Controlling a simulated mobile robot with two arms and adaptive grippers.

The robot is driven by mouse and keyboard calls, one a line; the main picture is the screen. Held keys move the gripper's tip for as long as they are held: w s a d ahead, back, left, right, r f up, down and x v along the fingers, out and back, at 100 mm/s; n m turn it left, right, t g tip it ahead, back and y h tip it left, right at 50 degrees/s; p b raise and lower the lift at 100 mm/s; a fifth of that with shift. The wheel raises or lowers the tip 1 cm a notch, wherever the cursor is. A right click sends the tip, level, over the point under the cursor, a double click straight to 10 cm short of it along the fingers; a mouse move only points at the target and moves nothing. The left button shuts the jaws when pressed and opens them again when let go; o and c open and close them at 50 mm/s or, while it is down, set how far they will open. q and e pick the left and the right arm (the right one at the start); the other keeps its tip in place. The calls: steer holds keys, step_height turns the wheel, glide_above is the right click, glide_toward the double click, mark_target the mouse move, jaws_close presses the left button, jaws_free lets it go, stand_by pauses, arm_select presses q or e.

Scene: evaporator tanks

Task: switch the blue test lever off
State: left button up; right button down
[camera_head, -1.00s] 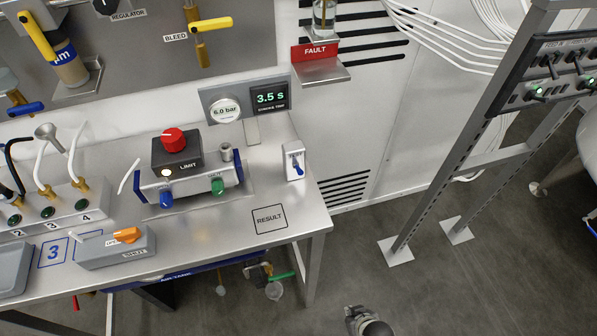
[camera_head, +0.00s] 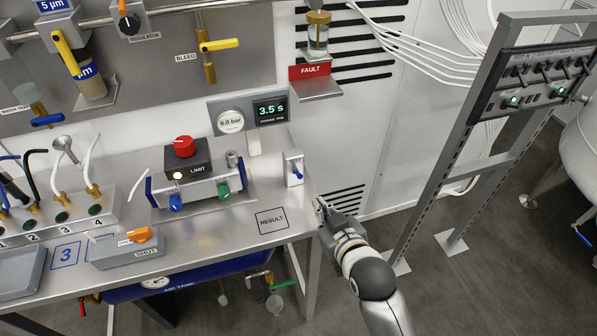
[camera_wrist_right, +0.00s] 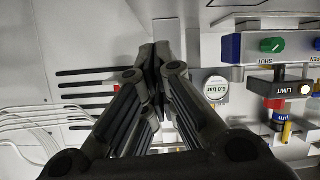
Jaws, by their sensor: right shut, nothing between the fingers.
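The blue test lever (camera_head: 296,171) sits on a small white switch box (camera_head: 293,157) at the right end of the steel bench. My right gripper (camera_head: 321,206) is just below and to the right of the lever, by the bench's right edge, and apart from it. Its closed fingers (camera_wrist_right: 152,62) fill the middle of the right wrist view, with nothing between them. I cannot make out the lever in that view. My left gripper is out of view.
The LIMIT box (camera_head: 187,160) with its red knob stands left of the lever. A RESULT square (camera_head: 271,221) marks bare bench in front. A FAULT shelf (camera_head: 314,87) sticks out from the wall above. A metal rack (camera_head: 452,150) stands to the right.

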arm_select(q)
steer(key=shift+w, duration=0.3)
arm_select(e)
steer(key=w+a+r+n+t+y, duration=0.1)
steer(key=w+a+r+t, duration=0.1)
steer(key=r, duration=0.6)
steer(key=shift+w+a+r+y, duration=0.2)
steer(key=shift+w+a+y, duration=0.1)
steer(key=shift+a, duration=0.3)
steer(key=shift+w, duration=0.1)
steer(key=p, duration=0.2)
glide_above(298, 174)
steer(key=a, duration=0.1)
steer(key=f, duration=0.3)
steer(key=d+f, duration=0.1)
steer(key=f, duration=0.1)
steer(key=shift+s+p, duration=0.3)
steer(key=shift+s, duration=0.1)
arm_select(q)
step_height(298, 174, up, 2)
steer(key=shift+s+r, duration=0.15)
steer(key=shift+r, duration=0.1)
arm_select(e)
steer(key=shift+f, duration=0.1)
